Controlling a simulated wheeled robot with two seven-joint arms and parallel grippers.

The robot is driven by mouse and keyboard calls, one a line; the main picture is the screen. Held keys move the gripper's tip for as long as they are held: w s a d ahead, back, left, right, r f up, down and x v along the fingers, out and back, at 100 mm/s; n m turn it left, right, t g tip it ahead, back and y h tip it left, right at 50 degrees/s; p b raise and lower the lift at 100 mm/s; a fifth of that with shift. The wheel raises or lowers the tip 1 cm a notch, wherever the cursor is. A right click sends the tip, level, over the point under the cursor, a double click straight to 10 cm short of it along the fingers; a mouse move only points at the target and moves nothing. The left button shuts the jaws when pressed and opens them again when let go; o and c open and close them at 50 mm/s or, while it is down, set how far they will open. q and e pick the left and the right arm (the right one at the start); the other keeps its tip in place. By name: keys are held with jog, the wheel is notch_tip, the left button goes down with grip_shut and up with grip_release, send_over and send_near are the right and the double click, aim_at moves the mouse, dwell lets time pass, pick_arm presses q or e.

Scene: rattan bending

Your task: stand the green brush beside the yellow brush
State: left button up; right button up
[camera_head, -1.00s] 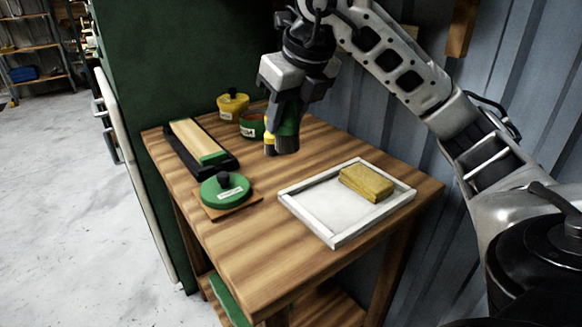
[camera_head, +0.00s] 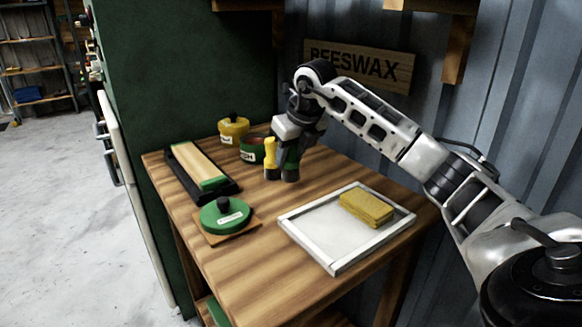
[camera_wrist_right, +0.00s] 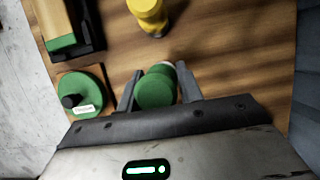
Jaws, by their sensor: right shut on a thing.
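The yellow brush (camera_head: 270,153) stands upright on the wooden table, bristles down; it also shows at the top of the right wrist view (camera_wrist_right: 148,12). My right gripper (camera_head: 290,168) is shut on the green brush (camera_wrist_right: 157,88), which is upright between the fingers. In the head view the green brush is just right of the yellow brush, mostly hidden by my fingers. In the wrist view a small gap of bare wood separates the two brushes. I cannot tell whether the green brush touches the table. My left gripper is out of view.
A yellow pot (camera_head: 233,132) and an open green pot (camera_head: 252,149) stand behind the brushes. A green lid (camera_head: 225,214) with a black knob lies front left, near a black holder (camera_head: 183,184). A white tray (camera_head: 305,243) with a yellow block (camera_head: 367,208) is at right.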

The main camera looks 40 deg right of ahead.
aim_at(293, 160)
jog(key=shift+w+d+f, duration=0.1)
jog(key=shift+d+f, duration=0.05)
jog(key=shift+f, duration=1.65)
jog(key=shift+f, duration=0.15)
jog(key=o, duration=1)
jog(key=shift+r, duration=0.45)
jog(key=v, duration=1.1)
jog(key=shift+r, duration=0.25)
